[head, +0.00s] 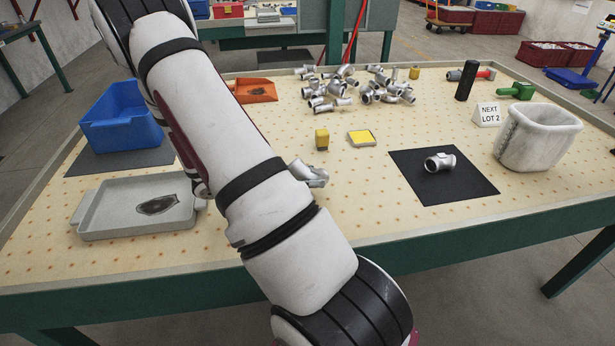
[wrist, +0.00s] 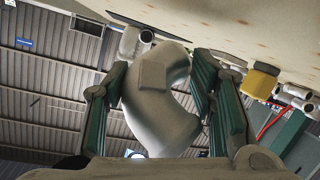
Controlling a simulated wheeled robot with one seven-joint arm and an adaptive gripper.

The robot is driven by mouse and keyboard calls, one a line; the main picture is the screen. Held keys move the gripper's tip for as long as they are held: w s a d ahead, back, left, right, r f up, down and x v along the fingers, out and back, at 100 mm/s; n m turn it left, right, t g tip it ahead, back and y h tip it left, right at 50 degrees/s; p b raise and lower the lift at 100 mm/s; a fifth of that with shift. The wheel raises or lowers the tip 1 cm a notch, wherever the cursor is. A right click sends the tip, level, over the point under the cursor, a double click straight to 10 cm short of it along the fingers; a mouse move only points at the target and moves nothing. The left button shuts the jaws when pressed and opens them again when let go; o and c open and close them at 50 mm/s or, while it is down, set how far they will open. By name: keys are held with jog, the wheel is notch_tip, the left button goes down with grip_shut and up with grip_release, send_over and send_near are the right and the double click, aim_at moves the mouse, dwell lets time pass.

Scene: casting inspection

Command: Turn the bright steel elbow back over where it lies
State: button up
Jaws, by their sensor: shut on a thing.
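In the wrist view, my gripper (wrist: 164,95) has its two green-padded fingers on either side of a curved grey metal elbow (wrist: 152,110). The elbow has a flat square boss facing the camera, and one finger lies against each side. Whether the elbow touches the table cannot be told. In the head view, my arm hides the gripper.
The perforated table (head: 345,235) has clear room in front. A grey tray (head: 105,232) and blue bin (head: 120,120) stand left.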

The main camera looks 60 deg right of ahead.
aim_at(308, 166)
jog(key=shift+f, duration=0.35)
dwell(0.6)
jog(key=o, duration=1.8)
jog(key=shift+c, duration=0.2)
notch_tip(308, 166, up, 10)
jog(key=shift+f, duration=0.1)
